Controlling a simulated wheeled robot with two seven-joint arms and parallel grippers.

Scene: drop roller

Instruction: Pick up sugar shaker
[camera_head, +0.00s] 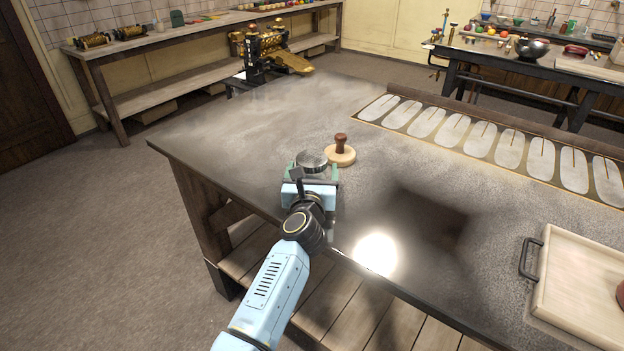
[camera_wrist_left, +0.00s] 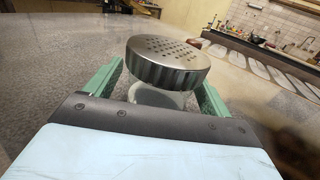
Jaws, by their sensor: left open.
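The sugar shaker (camera_wrist_left: 165,62) has a round metal lid with small holes and a pale body below, and it stands on the table. In the head view its lid (camera_head: 312,160) shows just beyond my left gripper (camera_head: 312,168). In the left wrist view the shaker is between the two green fingers of my left gripper (camera_wrist_left: 158,85), which are apart on either side of it. I cannot tell whether the fingers touch it. Most of its lower body is hidden by the gripper. My right gripper is not in view.
A wooden disc with a brown knob (camera_head: 340,152) stands close beside the shaker on the dark table (camera_head: 250,130). A wooden tray (camera_head: 580,290) lies at right. The table's middle is clear.

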